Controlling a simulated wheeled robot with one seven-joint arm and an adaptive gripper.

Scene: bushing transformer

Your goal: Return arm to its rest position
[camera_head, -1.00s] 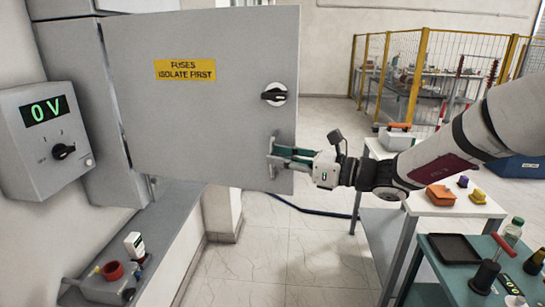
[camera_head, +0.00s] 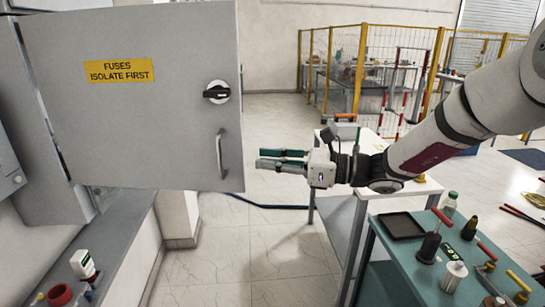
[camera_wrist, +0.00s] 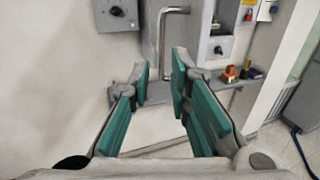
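My gripper (camera_head: 262,159) is open and empty, its green-padded fingers apart. It is level with the vertical metal handle (camera_head: 221,153) of the grey fuse cabinet door (camera_head: 145,125), just to its right in the head view, with a gap between. In the wrist view my gripper (camera_wrist: 160,72) shows nothing between its fingers, and the handle (camera_wrist: 164,45) stands beyond the fingertips. My arm stretches in from the right. The door carries a yellow label (camera_head: 119,71) and a black rotary knob (camera_head: 216,92).
A teal-topped table (camera_head: 395,262) with tools and a black tray (camera_head: 401,226) stands below my arm. A grey-white table (camera_head: 341,221) is behind it. A yellow-framed fence (camera_head: 365,70) stands at the back. Floor between the door and tables is clear.

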